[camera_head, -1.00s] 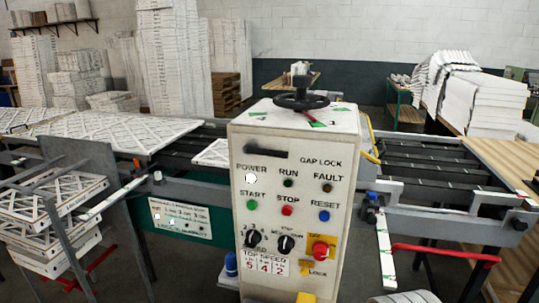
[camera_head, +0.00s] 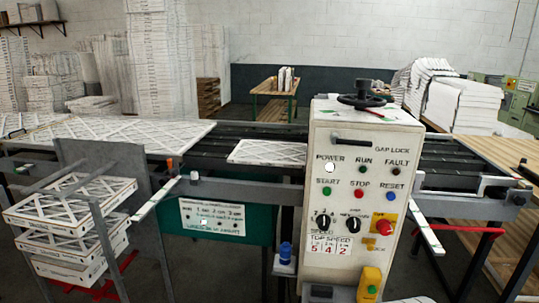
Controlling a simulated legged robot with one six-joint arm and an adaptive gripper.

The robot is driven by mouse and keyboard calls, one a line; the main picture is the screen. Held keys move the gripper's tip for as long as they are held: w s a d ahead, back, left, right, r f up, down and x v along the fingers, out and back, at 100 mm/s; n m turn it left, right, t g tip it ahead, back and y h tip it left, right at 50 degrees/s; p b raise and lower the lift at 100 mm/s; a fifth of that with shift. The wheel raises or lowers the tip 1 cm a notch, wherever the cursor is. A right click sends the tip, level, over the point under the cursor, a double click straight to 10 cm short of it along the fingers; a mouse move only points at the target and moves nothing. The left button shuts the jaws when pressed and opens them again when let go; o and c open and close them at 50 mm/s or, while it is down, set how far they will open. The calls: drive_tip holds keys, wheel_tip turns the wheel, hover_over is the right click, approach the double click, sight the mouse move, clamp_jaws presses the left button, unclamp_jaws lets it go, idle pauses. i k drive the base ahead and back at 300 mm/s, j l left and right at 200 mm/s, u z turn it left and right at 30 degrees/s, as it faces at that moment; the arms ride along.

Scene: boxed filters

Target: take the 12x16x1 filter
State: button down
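Several white filters with crossed lattice faces are in view, but I cannot read a 12x16x1 size on any of them. One smaller filter (camera_head: 268,152) lies flat on the dark conveyor, left of the control box, which may hide its right end. Larger filters (camera_head: 125,133) lie flat on the conveyor at the left. A short stack of boxed filters (camera_head: 78,202) sits in a metal rack at the lower left. My gripper is not in view.
The control box (camera_head: 348,190) with a black handwheel stands in front of the conveyor. A red bar (camera_head: 455,227) juts out at the right. A wooden table (camera_head: 490,165) is at the right. Tall white stacks (camera_head: 160,60) and a small bench (camera_head: 275,92) stand behind.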

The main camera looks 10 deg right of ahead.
sight(259, 153)
drive_tip(key=i+j+z, duration=0.1)
drive_tip(key=z, duration=0.65)
drive_tip(key=i+j+z, duration=0.15)
drive_tip(key=j, duration=0.25)
drive_tip(key=i+j+z, duration=0.2)
drive_tip(key=j, duration=0.2)
drive_tip(key=i+j+z, duration=0.15)
drive_tip(key=j, duration=0.3)
drive_tip(key=i+j+z, duration=0.2)
drive_tip(key=j, duration=0.25)
drive_tip(key=j+z, duration=0.15)
drive_tip(key=j, duration=0.25)
drive_tip(key=i+j, duration=0.1)
drive_tip(key=j, duration=1.15)
drive_tip(key=i+z, duration=0.05)
drive_tip(key=i, duration=0.05)
